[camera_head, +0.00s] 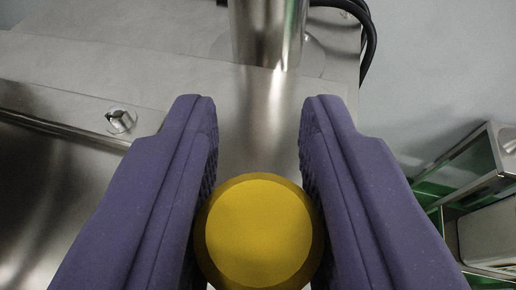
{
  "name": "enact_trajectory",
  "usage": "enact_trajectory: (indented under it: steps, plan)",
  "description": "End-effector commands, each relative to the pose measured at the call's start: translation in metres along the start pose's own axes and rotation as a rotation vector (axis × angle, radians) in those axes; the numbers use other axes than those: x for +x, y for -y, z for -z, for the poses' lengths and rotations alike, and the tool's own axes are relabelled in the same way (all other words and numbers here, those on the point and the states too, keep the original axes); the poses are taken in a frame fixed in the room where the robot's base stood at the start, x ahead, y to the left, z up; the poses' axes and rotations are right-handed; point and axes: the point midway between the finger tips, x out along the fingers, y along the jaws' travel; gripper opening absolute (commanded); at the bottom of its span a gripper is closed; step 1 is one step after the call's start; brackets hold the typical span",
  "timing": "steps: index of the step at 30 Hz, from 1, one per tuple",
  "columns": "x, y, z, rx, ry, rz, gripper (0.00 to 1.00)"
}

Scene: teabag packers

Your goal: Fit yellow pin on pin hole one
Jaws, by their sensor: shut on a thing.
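The yellow pin (259,236) shows as a round yellow end, low in the middle of the picture. My gripper (258,110) has two purple fingers, one on each side of the pin, and is shut on it. The pin's end faces the camera, so the rest of it is hidden. Beyond the fingers is a brushed metal surface (256,108). I cannot make out a pin hole for sure.
A metal post (268,35) rises from the surface straight beyond the fingers. A bolt (121,121) sits on a metal ledge at left. A black cable (369,30) hangs at the upper right. A metal frame (480,160) with green parts stands at right.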

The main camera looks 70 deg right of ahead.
Motion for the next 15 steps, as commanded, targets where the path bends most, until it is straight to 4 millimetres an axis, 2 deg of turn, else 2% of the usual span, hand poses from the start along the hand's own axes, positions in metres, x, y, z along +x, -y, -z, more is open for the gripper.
enact_trajectory:
  steps: [15]
  plan:
    - [0.0037,-0.0001,-0.0103,-0.001,0.000,0.000,0.01]
